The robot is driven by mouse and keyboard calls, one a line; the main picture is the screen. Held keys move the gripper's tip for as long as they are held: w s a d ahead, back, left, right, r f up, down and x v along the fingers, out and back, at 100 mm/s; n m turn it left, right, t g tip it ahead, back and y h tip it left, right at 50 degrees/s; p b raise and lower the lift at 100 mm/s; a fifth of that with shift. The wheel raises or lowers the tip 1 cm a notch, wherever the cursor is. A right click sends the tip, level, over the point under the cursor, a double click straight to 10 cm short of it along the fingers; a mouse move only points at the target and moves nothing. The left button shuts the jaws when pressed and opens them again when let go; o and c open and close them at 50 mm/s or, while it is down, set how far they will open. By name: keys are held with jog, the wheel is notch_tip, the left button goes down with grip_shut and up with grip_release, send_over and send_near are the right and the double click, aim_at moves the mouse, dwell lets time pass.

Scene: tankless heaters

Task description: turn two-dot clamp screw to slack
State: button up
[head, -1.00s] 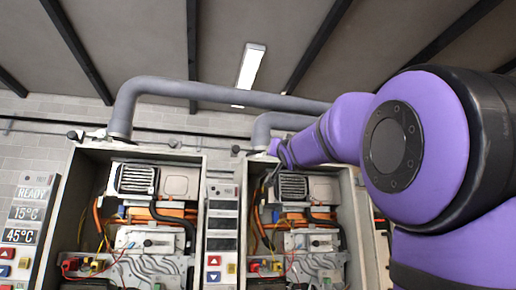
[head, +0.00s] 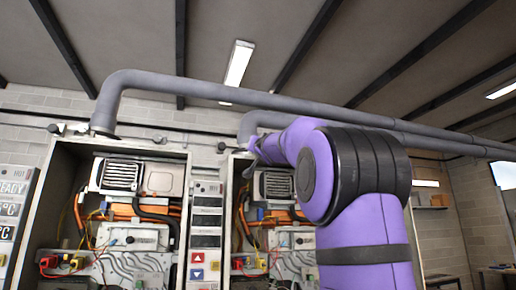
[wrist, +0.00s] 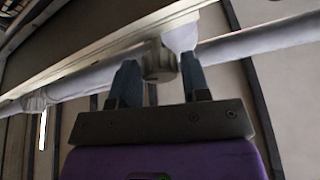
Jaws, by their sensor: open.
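My gripper (wrist: 160,72) is open in the wrist view, with its two dark fingers apart. A grey, blocky screw-like piece (wrist: 160,62) shows between and just beyond the fingertips, in front of a pale pipe. I cannot see dots on it, nor tell whether a finger touches it. In the head view, my purple arm reaches to the top of the right heater (head: 280,228), near the foot of its flue pipe (head: 248,128). The gripper is small there and partly hidden by the arm. A small clamp fitting (head: 57,128) sits by the left heater's flue.
The left heater (head: 119,215) stands open with wires and hoses inside. A button panel (head: 205,240) stands between the heaters. A long grey pipe (head: 300,104) runs above both. A wall rail runs behind. A ready display (head: 12,205) is at far left.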

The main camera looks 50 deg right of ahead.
dwell(0.3)
jog(key=c, duration=0.6)
jog(key=shift+c, duration=0.2)
jog(key=shift+w+n+t+y, duration=0.1)
jog(key=shift+n+t+y, duration=0.3)
jog(key=shift+n, duration=0.6)
jog(key=shift+d+n+t+y, duration=0.15)
jog(key=shift+n+y, duration=0.6)
jog(key=shift+n, duration=0.75)
jog(key=shift+a+n+t+y, duration=0.1)
jog(key=shift+n+t+y, duration=0.15)
jog(key=shift+n+y, duration=0.9)
jog(key=shift+d+n+t+y, duration=0.15)
jog(key=shift+n+y, duration=0.25)
jog(key=shift+n, duration=1.45)
jog(key=shift+a, duration=0.1)
